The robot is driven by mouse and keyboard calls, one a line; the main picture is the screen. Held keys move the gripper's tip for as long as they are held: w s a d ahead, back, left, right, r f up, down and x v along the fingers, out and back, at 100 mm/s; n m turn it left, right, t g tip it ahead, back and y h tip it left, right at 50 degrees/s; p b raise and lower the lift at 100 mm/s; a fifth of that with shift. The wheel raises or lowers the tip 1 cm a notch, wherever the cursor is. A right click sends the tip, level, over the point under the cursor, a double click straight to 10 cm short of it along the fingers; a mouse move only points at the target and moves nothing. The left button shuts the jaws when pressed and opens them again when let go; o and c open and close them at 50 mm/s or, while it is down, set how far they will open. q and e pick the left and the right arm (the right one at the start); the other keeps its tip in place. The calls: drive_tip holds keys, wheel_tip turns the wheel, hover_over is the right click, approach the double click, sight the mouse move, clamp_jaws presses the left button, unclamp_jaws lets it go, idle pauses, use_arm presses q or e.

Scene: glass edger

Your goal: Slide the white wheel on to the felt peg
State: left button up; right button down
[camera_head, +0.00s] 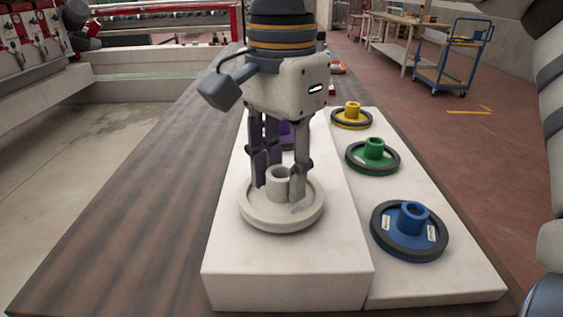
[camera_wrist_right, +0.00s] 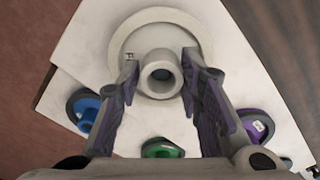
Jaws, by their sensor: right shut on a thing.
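The white wheel (camera_head: 258,212) is a pale disc with a raised hollow hub, low over or on the front part of the raised white block (camera_head: 285,285). I cannot tell whether it touches the block. My right gripper (camera_head: 280,188) comes down from above, its fingers on either side of the hub, shut on the wheel. In the right wrist view the white wheel (camera_wrist_right: 160,25) shows with its hub between the fingertips (camera_wrist_right: 160,72). The hub's bore looks dark blue-grey inside. I cannot make out the felt peg; it may be hidden. My left gripper is not in view.
A blue wheel (camera_head: 409,232), a green wheel (camera_head: 373,157) and a yellow wheel (camera_head: 352,116) stand on the lower white step at the right. A purple wheel (camera_head: 287,134) is partly hidden behind my gripper. The dark wooden tabletop (camera_head: 140,210) is clear at left.

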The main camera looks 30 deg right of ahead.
drive_tip(key=shift+f, duration=0.4)
drive_tip(key=c, duration=1)
unclamp_jaws()
drive_tip(key=shift+c, duration=0.2)
drive_tip(key=shift+r, duration=0.1)
wheel_tip(320, 180, up, 12)
